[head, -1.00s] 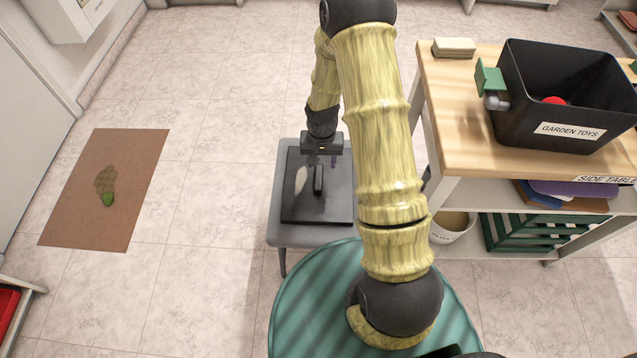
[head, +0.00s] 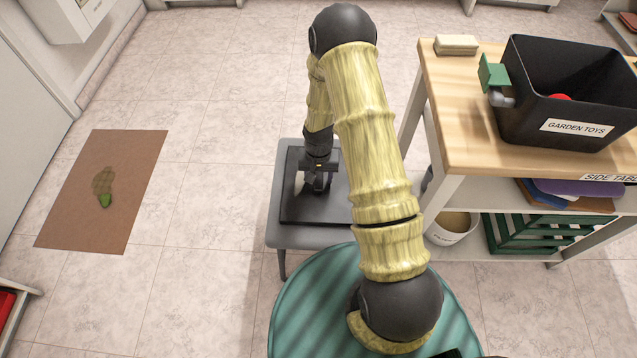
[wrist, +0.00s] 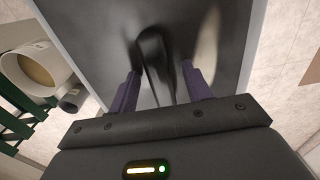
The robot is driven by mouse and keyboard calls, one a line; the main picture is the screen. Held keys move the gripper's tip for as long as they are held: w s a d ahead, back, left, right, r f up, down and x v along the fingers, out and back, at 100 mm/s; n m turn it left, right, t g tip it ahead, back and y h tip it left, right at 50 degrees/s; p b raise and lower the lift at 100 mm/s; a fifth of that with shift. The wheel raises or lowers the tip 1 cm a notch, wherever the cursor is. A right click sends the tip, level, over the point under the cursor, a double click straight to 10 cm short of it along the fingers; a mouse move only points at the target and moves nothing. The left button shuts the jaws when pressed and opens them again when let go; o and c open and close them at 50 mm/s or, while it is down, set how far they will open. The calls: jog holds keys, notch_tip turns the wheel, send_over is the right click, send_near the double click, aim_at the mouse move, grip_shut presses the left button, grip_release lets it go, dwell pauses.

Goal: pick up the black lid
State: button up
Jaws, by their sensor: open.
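The black lid (head: 318,212) is a flat, dark square lying on a small grey table (head: 285,238). In the wrist view the lid (wrist: 95,35) fills the middle, and its raised black handle (wrist: 152,55) stands between my two purple fingers. My gripper (head: 317,186) is over the lid in the head view and hides the handle there. In the wrist view my gripper (wrist: 160,67) is open, with a gap on either side of the handle. I cannot tell how far down the fingers reach around it.
A wooden side table (head: 470,140) stands to the right, with a black garden toys bin (head: 530,115) on it. A white bucket (head: 455,228) and a green crate (head: 520,236) are below. A teal round surface (head: 300,300) is in front. Open floor lies left, with a brown mat (head: 125,175).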

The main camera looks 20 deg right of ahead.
aim_at(319, 176)
jog(key=shift+f, duration=0.1)
dwell(0.4)
grip_shut()
notch_tip(319, 176, up, 10)
jog(key=p, duration=0.2)
dwell(0.4)
jog(key=shift+w, duration=0.1)
dwell(0.4)
jog(key=r+n, duration=0.1)
jog(key=w+r+n, duration=0.2)
jog(key=r, duration=0.1)
jog(key=shift+n, duration=0.3)
